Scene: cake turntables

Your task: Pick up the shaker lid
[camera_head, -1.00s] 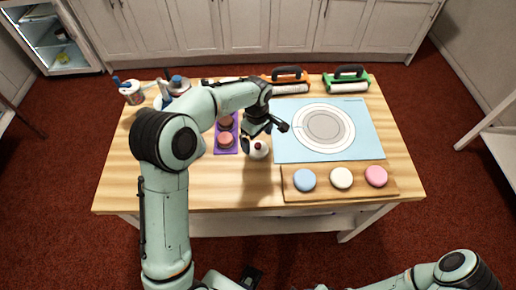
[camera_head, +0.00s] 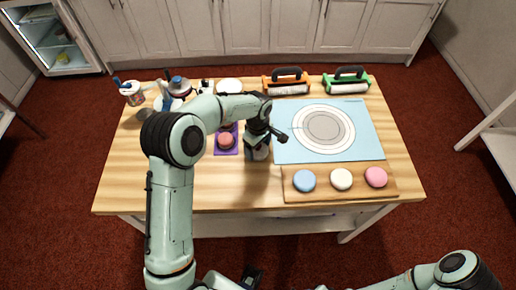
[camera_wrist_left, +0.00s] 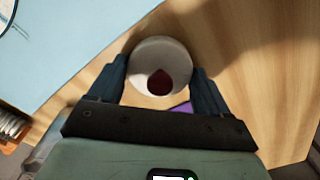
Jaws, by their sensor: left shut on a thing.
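The shaker lid, a round white piece with a dark red knob, shows in the left wrist view (camera_wrist_left: 174,53). My left gripper (camera_wrist_left: 160,78) is shut on it, with one dark finger on each side. In the head view my left gripper (camera_head: 257,151) points down at the middle of the table and covers most of the lid. I cannot tell whether the lid touches the table.
A purple mat (camera_head: 226,151) with brown cakes lies just left of my gripper. A wooden board (camera_head: 322,191) holds blue, white and pink discs. The table's front left is clear.

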